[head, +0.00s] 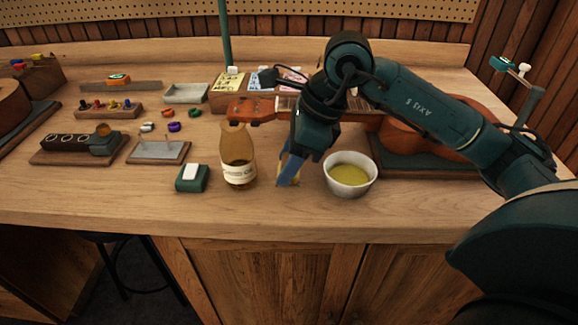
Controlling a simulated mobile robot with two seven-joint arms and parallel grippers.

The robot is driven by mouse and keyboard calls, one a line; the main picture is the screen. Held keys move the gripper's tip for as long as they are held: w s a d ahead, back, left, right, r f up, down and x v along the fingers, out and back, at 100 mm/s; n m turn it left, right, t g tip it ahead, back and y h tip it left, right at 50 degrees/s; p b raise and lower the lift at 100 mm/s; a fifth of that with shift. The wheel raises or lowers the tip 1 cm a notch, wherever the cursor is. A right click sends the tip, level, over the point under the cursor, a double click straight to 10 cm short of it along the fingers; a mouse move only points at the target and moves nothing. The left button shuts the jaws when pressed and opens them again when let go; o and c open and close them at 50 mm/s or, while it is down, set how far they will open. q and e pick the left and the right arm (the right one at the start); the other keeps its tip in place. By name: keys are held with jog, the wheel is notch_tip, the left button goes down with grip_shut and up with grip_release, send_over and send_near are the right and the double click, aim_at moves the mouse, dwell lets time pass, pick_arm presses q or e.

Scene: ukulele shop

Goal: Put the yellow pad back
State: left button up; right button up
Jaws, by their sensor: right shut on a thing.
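My right gripper (290,173) points down just above the bench's front part, between the amber bottle and the white bowl. It is shut on a small yellowish thing (297,174), which looks like the yellow pad. Only a sliver of it shows behind the blue finger. I cannot tell whether it touches the bench. A white bowl (350,187) with yellow contents (349,173) stands to the right of the gripper. My left gripper is not in view.
An amber bottle (238,165) and a green block with a white top (192,178) stand left of the gripper. A ukulele (402,138) lies on a green mat behind the bowl. A box with coloured packets (230,98) stands behind. The bench's front strip (130,205) is clear.

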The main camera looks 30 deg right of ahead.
jog(key=shift+f, duration=0.95)
jog(key=o, duration=1)
jog(key=shift+c, duration=0.2)
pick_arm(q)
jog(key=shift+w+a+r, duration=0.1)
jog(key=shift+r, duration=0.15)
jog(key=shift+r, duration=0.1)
pick_arm(e)
jog(key=shift+r, duration=0.15)
